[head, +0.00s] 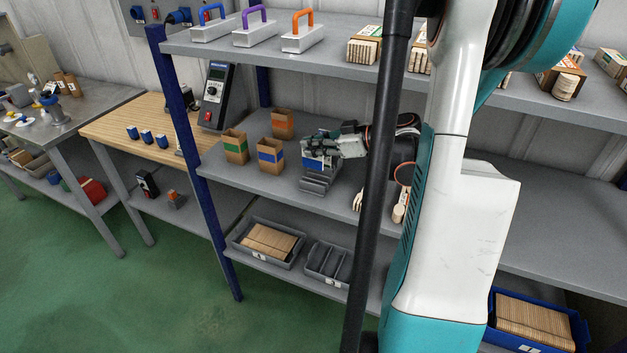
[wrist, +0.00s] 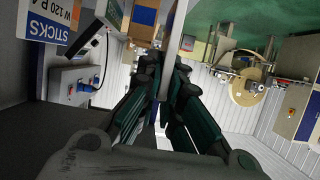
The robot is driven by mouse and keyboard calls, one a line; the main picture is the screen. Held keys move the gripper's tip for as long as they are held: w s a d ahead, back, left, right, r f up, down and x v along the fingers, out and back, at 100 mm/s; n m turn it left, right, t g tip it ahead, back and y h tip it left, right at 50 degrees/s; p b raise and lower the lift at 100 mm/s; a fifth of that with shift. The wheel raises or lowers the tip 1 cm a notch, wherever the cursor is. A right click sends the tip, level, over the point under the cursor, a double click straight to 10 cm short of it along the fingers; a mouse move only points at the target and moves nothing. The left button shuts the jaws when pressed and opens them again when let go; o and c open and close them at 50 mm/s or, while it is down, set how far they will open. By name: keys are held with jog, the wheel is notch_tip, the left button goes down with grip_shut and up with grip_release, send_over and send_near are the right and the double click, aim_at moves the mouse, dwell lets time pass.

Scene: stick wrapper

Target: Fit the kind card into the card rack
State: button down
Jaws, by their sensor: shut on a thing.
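My gripper (head: 337,146) is shut on the kind card (head: 318,163), a small card with blue on its face, above the middle shelf. The grey slotted card rack (head: 317,184) stands on that shelf just below the card. I cannot tell whether the card's lower edge touches the rack or is inside a slot. In the wrist view my gripper's fingers (wrist: 167,78) close on a thin pale plate seen edge-on (wrist: 177,36), apparently the card. The rack is not clear in the wrist view.
Cardboard boxes with green (head: 236,147), blue (head: 271,157) and orange (head: 283,125) bands stand left of the rack. A dark upright of my own crosses in front on the right. Grey trays (head: 268,265) lie on the lower shelf. A STICKS sign (wrist: 62,25) shows in the wrist view.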

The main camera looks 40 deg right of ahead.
aim_at(313, 168)
notch_tip(313, 168, down, 8)
jog(key=b, duration=0.2)
jog(key=shift+r+b, duration=0.15)
jog(key=shift+b, duration=0.2)
jog(key=shift+r, duration=0.1)
jog(key=c, duration=1.8)
grip_release()
